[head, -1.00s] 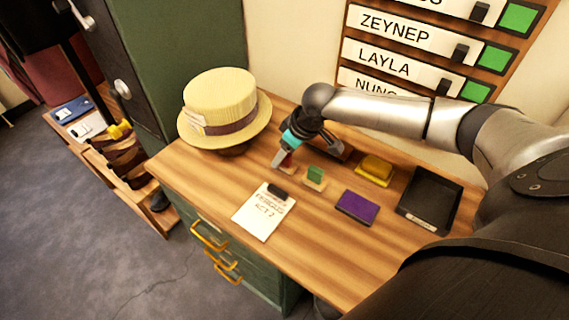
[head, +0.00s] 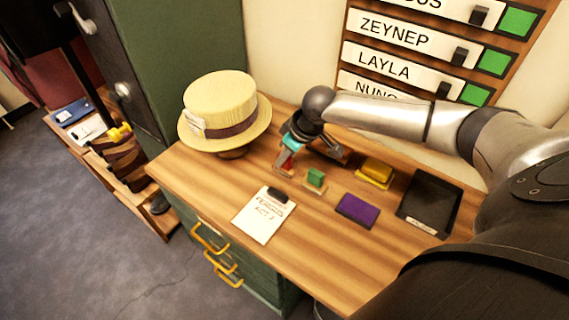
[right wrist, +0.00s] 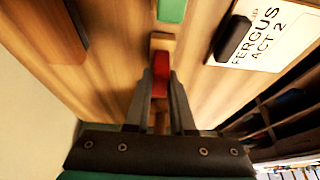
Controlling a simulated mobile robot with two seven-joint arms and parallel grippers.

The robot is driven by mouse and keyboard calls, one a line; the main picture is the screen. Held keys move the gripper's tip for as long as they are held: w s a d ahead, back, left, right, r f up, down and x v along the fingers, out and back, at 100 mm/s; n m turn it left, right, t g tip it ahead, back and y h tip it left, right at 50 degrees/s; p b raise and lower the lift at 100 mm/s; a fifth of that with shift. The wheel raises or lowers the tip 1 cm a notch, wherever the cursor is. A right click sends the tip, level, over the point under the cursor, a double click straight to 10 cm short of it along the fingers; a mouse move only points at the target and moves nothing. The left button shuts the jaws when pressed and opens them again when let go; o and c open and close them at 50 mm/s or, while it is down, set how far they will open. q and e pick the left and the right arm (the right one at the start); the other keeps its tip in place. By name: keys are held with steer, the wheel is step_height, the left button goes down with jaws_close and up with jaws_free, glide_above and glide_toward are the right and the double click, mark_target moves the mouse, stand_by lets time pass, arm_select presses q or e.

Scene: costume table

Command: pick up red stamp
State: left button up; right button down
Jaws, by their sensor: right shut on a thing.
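The red stamp (head: 286,158) is at the back of the wooden table, between the straw hat and the green stamp. My right gripper (head: 288,160) reaches down to it and partly hides it. In the right wrist view the red stamp (right wrist: 160,76) is held between the two closed fingers (right wrist: 160,90), with its pale wooden base showing beyond them. I cannot tell whether that base touches the table or is slightly above it. My left gripper is not in view.
A green stamp (head: 316,177) stands close to the right. A yellow block (head: 376,169), a purple pad (head: 357,210) and a black tray (head: 428,202) lie farther right. A clipped card (head: 262,218) lies in front. The straw hat (head: 222,108) stands at the left.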

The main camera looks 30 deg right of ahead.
step_height(320, 180, up, 20)
steer(key=p, duration=0.3)
stand_by(0.3)
steer(key=c, duration=1.3)
jaws_free()
jaws_close()
